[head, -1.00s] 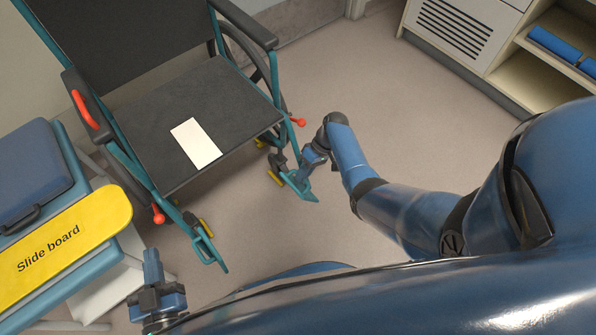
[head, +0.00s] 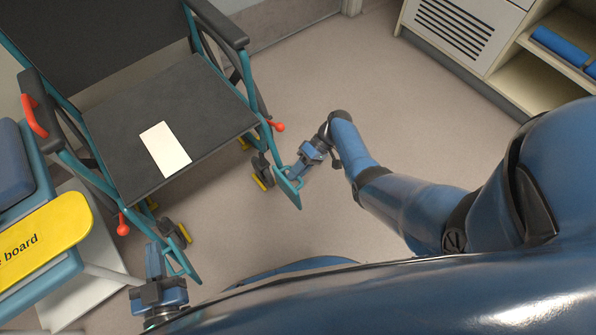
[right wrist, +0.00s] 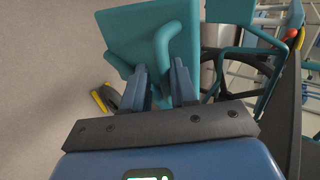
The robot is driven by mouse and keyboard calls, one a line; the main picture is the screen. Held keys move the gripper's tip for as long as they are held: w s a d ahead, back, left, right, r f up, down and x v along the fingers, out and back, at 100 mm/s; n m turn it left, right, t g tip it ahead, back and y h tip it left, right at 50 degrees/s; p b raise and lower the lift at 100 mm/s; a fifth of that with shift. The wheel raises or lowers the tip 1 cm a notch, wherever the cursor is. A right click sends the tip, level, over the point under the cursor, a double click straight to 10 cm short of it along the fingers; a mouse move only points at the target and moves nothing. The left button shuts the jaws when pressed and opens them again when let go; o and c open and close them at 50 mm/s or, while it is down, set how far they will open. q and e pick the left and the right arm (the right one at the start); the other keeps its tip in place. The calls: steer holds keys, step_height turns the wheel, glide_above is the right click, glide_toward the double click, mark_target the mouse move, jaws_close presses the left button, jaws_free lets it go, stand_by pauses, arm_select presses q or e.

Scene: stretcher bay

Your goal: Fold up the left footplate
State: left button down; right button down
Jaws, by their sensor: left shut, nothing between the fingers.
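The wheelchair faces me. Its left footplate (head: 289,188), a teal plate on the picture's right, stands steeply tilted beside the front castor. My right gripper (head: 301,170) is at this footplate; in the right wrist view its fingers (right wrist: 162,80) sit close on both sides of the teal loop of the footplate (right wrist: 150,25) and look shut on it. Exact finger contact is small in the head view. The other footplate (head: 183,263) hangs at the picture's left. My left gripper (head: 154,260) is shut and empty, just left of that footplate in the picture.
A white sheet (head: 164,149) lies on the dark seat (head: 205,115). Red brake knobs (head: 277,126) stick out at the seat front. A yellow slide board (head: 45,240) lies at the left. A cabinet (head: 450,35) stands back right. The floor between is clear.

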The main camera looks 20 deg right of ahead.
arm_select(q)
steer(key=shift+f, duration=0.1)
arm_select(e)
steer(key=shift+w+d+f, duration=0.15)
steer(key=shift+d+f, duration=0.05)
steer(key=shift+d, duration=0.45)
steer(key=c, duration=1.2)
jaws_free()
steer(key=shift+d, duration=0.1)
steer(key=shift+c, duration=0.2)
steer(key=shift+o, duration=0.6)
steer(key=shift+w+d+f, duration=0.1)
steer(key=shift+d, duration=0.15)
arm_select(q)
steer(key=shift+w+d, duration=0.2)
steer(key=shift+d, duration=0.2)
steer(key=shift+a, duration=0.1)
step_height(320, 180, up, 2)
steer(key=shift+r+p, duration=0.15)
steer(key=shift+p, duration=1)
arm_select(e)
steer(key=v, duration=1)
steer(key=shift+r, duration=0.5)
